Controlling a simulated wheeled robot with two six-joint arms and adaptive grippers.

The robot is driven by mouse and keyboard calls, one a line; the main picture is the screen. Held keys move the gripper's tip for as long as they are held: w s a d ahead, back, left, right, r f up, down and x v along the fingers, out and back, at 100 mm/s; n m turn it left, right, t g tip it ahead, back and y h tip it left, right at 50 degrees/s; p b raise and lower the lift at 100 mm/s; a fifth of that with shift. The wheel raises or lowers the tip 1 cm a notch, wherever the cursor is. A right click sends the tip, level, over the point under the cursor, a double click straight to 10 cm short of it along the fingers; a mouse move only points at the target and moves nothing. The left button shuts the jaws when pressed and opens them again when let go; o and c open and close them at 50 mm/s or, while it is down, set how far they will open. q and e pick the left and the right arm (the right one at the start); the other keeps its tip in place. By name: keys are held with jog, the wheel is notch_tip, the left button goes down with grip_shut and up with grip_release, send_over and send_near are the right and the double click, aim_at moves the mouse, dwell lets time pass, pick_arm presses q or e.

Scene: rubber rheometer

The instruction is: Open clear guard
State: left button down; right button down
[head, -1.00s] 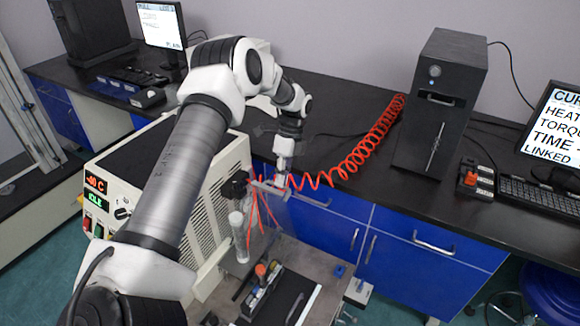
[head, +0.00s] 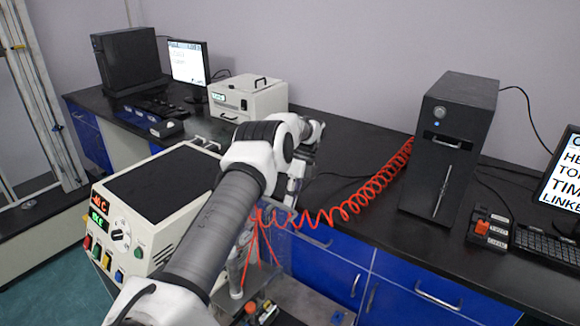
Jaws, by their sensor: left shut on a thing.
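The clear guard (head: 310,252) is a see-through panel at the rheometer, in the lower middle of the head view. Blue drawer fronts show through it, and its edges are faint. My left gripper (head: 290,198) is at the guard's upper edge, shut on the guard; my own arm partly hides the fingers and the grip. The rheometer's cream cabinet (head: 158,225) with red and green displays stands left of my arm. My right gripper is not in view.
A red coiled cable (head: 350,205) runs from beside the gripper to a black computer tower (head: 450,145). A small cream box (head: 248,100) stands on the black bench (head: 345,142) behind. A small button box (head: 487,228) and keyboard are at right.

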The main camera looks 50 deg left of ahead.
pick_arm(q)
jog(key=c, duration=1.5)
grip_release()
jog(key=shift+s+d+f, duration=0.1)
jog(key=shift+d+f, duration=0.05)
jog(key=shift+f, duration=0.35)
jog(key=shift+s+d+f, duration=0.1)
jog(key=shift+f, duration=0.35)
jog(key=o, duration=0.3)
jog(key=shift+w+f, duration=0.25)
jog(key=shift+w, duration=0.05)
notch_tip(320, 180, up, 10)
jog(key=shift+a+r, duration=0.2)
jog(key=shift+a, duration=0.05)
jog(key=shift+w, duration=0.1)
